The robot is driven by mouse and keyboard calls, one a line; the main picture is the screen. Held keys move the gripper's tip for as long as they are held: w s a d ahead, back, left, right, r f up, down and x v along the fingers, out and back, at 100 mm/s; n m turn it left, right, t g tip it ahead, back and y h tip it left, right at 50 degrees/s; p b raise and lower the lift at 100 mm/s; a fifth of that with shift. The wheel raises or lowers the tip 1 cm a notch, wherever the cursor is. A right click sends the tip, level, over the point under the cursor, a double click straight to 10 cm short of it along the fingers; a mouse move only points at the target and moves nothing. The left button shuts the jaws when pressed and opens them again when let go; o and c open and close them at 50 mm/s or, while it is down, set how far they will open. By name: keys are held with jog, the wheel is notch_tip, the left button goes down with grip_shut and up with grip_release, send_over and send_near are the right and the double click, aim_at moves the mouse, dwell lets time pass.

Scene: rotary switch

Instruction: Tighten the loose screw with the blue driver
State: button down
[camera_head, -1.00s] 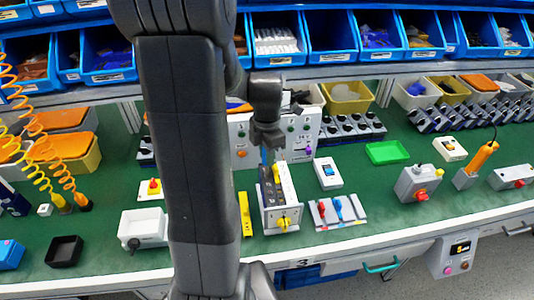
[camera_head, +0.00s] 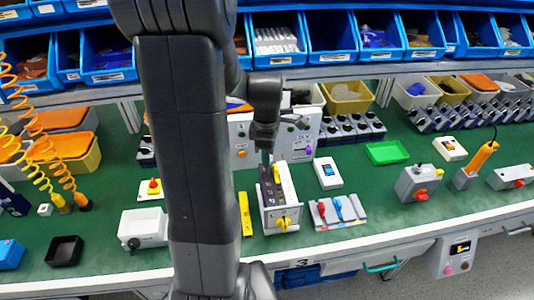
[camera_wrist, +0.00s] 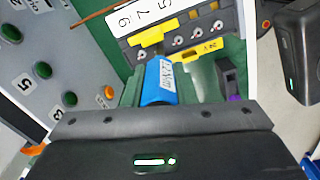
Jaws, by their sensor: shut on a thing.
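My gripper (camera_head: 266,150) is above the grey terminal box (camera_head: 268,215), pointing down at its top. In the wrist view it is shut on the blue driver (camera_wrist: 160,80), which carries a white label and points away toward the terminal strip (camera_wrist: 217,32). The strip has a white number label, yellow pieces and several silver screw heads (camera_wrist: 197,28). The driver's tip is hidden, so I cannot tell whether it touches a screw. Which screw is loose does not show. In the head view the driver is not clearly visible.
A yellow knob (camera_head: 284,222) is on the box's front. A grey panel with buttons (camera_head: 240,150) stands close behind. A plate with red and blue levers (camera_head: 338,212) and a blue rocker switch (camera_head: 328,172) lie to the right. A yellow bar (camera_head: 245,214) lies left.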

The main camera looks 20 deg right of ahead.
jog(key=shift+m, duration=0.3)
jog(key=m, duration=0.4)
jog(key=shift+f+m, duration=0.1)
jog(key=shift+m, duration=0.3)
jog(key=m, duration=0.3)
dwell(0.6)
jog(key=shift+m, duration=0.9)
jog(key=m, duration=0.5)
jog(key=shift+m, duration=0.7)
